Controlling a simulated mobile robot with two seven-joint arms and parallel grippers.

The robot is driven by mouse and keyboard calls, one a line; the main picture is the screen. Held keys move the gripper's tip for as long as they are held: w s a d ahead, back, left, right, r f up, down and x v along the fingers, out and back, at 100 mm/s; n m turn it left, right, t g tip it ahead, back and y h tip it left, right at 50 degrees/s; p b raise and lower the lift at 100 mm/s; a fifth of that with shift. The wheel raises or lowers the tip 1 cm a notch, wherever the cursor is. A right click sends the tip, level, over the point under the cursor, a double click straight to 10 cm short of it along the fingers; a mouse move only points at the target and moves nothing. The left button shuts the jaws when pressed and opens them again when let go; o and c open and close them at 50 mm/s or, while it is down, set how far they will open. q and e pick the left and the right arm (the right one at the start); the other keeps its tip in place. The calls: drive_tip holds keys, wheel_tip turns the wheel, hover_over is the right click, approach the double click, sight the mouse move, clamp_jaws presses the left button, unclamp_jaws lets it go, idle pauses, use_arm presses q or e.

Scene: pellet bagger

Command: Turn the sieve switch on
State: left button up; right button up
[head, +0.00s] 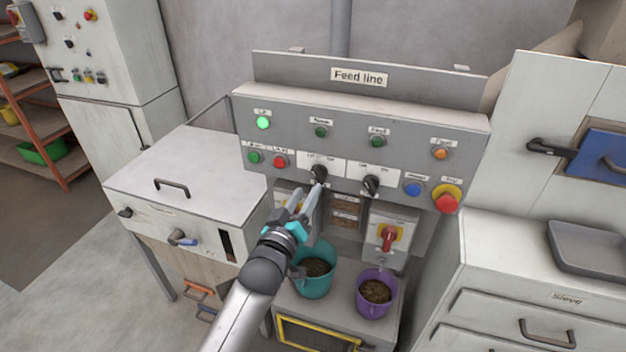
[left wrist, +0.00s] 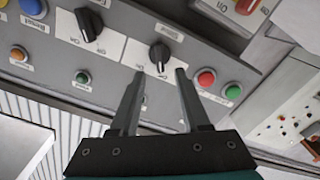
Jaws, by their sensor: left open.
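Two black rotary switches sit on white plates on the grey Feed line panel (head: 465,132). The left switch (head: 319,172) is beside the green and red buttons; the right switch (head: 371,184) is beside a blue button. My left gripper (head: 309,190) is open and empty just below and in front of the left switch. In the left wrist view, that switch's knob (left wrist: 160,54) shows just beyond the gap between the open fingertips (left wrist: 160,72), seemingly untouched. My right gripper is not in view.
A teal bucket (head: 314,284) and a purple bucket (head: 376,307) with brown pellets stand below the panel. A red handle on a yellow plate (head: 388,238) is above the purple one. White cabinets flank the panel; a grey tray (head: 590,250) lies at right.

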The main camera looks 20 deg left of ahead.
sight(316, 177)
use_arm(q)
drive_tip(key=shift+w+d, duration=0.15)
drive_tip(key=shift+w, duration=2.55)
drive_tip(key=shift+c, duration=0.2)
clamp_jaws()
